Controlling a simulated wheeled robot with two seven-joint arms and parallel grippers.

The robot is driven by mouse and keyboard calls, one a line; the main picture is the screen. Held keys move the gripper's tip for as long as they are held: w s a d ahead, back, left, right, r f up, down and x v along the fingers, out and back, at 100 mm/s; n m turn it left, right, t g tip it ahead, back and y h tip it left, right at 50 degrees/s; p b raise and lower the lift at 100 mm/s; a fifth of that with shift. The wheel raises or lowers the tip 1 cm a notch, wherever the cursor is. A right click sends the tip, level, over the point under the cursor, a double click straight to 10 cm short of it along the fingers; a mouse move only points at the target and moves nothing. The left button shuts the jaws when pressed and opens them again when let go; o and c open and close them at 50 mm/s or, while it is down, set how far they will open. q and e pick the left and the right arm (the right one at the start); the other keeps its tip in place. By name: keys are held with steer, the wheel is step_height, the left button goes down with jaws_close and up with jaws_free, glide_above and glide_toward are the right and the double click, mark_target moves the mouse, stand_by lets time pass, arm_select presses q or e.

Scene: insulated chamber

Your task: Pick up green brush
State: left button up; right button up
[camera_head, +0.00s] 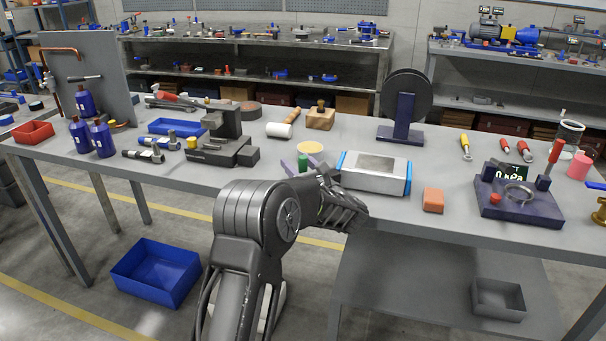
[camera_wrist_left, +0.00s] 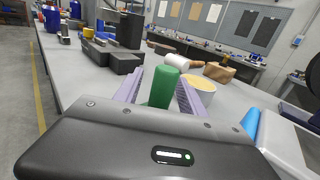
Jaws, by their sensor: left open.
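The green brush (camera_head: 303,161) shows as a small green upright piece near the front edge of the workbench. In the left wrist view the green brush (camera_wrist_left: 163,86) is a green cylinder standing between two pale purple fingers. My left gripper (camera_head: 301,168) is open, with a finger on either side of the brush. In the left wrist view a gap shows between the brush and the fingers of the left gripper (camera_wrist_left: 162,80). The lower end of the brush is hidden behind the gripper body. My right gripper is not in view.
A yellow-topped round piece (camera_head: 310,148) stands just behind the brush. A silver box with blue ends (camera_head: 374,171) is close on the right. A dark vise-like block (camera_head: 224,142) stands to the left. A white roller (camera_head: 279,130) and wooden block (camera_head: 320,117) lie farther back.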

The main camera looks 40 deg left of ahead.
arm_select(q)
jaws_close()
stand_by(0.5)
